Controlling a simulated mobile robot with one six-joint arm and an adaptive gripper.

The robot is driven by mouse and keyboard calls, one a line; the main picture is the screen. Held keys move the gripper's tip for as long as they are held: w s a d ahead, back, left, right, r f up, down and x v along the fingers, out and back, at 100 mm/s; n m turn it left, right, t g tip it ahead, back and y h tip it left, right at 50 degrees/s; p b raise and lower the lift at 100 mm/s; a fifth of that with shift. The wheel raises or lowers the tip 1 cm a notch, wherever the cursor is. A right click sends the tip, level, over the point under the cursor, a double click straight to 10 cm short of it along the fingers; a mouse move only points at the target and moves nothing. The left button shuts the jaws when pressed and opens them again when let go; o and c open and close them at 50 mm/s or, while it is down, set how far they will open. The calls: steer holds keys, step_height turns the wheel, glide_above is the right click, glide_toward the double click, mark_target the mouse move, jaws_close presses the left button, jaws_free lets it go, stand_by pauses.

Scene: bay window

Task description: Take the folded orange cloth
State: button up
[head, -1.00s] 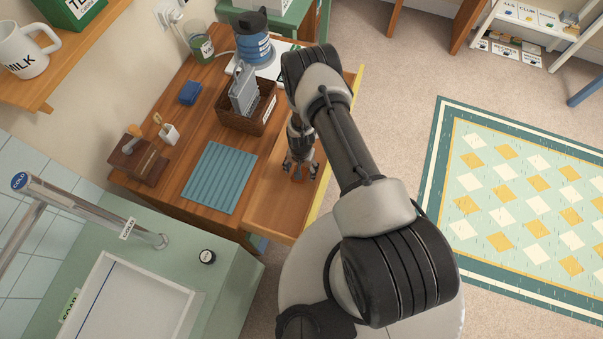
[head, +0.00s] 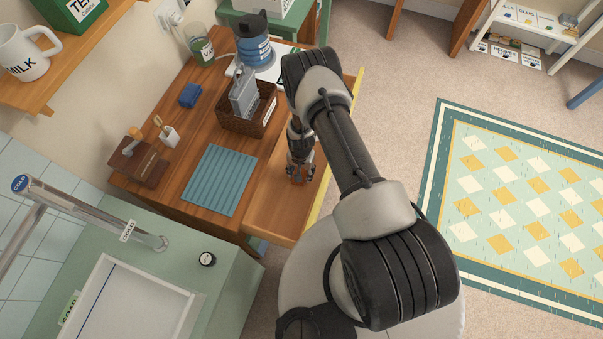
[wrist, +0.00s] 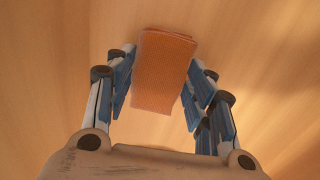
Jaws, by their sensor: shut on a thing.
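The folded orange cloth (wrist: 164,72) is a small flat-sided bundle in the middle of the wrist view. My gripper (wrist: 160,95) has its blue-padded fingers closed against both sides of it. In the head view my gripper (head: 300,178) points down into the open drawer (head: 281,216), and a bit of orange cloth (head: 298,181) shows between the fingers. The wrist view has bare wood behind the cloth. I cannot tell whether the cloth still touches the drawer bottom.
The drawer's yellow front edge (head: 325,190) is close to my arm. On the desk beside it are a ribbed blue mat (head: 219,180), a brown basket (head: 247,119) and a blue sponge-like block (head: 190,95). A sink (head: 130,308) is at the lower left.

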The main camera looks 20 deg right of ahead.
steer(key=shift+r+p, duration=0.45)
steer(key=shift+r, duration=0.45)
steer(key=shift+c, duration=0.2)
steer(key=shift+r+p, duration=0.95)
steer(key=shift+r, duration=0.7)
